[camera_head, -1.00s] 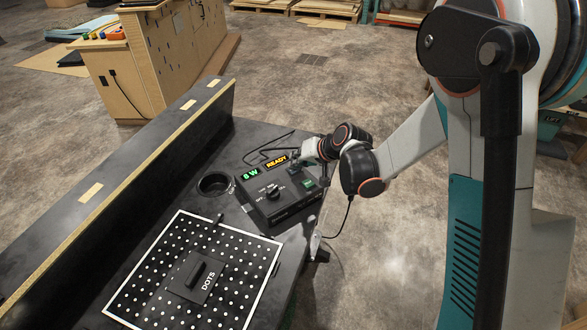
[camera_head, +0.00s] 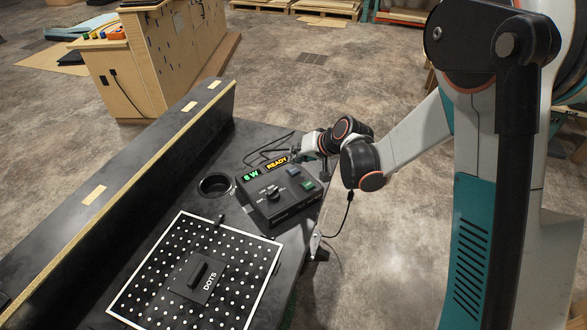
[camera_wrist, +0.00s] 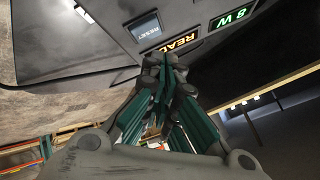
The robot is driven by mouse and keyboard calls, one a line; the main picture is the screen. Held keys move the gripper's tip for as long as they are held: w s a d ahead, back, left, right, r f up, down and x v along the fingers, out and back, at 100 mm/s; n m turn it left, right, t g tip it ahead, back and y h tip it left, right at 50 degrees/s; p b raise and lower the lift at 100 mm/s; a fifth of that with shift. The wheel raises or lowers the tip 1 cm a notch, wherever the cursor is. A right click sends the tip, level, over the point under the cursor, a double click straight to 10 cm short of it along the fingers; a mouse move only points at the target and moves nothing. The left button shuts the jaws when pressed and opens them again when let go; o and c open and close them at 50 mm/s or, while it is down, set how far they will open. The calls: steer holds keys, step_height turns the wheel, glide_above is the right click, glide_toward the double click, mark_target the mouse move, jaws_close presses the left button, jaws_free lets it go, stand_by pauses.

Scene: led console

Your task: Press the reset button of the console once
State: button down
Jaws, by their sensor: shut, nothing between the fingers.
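The black console (camera_head: 284,213) sits on the dark table, with a dial, lit displays and two coloured buttons on top. In the wrist view the pale blue-grey reset button (camera_wrist: 146,27) bears the label RESET, just beyond my fingertips. It appears to be the blue button (camera_head: 292,171) in the head view. My gripper (camera_wrist: 163,62) is shut and empty, its tips close to the READY display (camera_wrist: 181,43) and the reset button. In the head view my gripper (camera_head: 297,157) is at the console's back edge, small and partly hidden by my wrist. Contact with the console cannot be told.
A green button (camera_head: 307,184) and a dial (camera_head: 272,193) are on the console. The other display (camera_head: 251,175) reads 8 W. A dotted board (camera_head: 150,280) lies in front, a round opening (camera_head: 215,186) is left, and a raised panel (camera_head: 150,175) runs along the table.

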mark_target(297, 169)
steer(key=shift+r+p, duration=1.1)
steer(key=shift+r, duration=0.9)
steer(key=s+d+r+h, duration=0.3)
steer(key=s+d+r, duration=0.6)
steer(key=s+r, duration=0.4)
steer(key=s+d+h, duration=0.1)
steer(key=s+d, duration=0.2)
steer(key=s, duration=0.3)
steer(key=s+d+r+h, duration=0.1)
steer(key=s+d, duration=0.2)
steer(key=s, duration=0.3)
steer(key=s+d+h, duration=0.1)
steer(key=s+d, duration=0.2)
steer(key=s, duration=0.3)
steer(key=shift+s+d+r+t+h, duration=0.3)
steer(key=shift+d+r+t, duration=0.05)
steer(key=shift+r+t, duration=0.05)
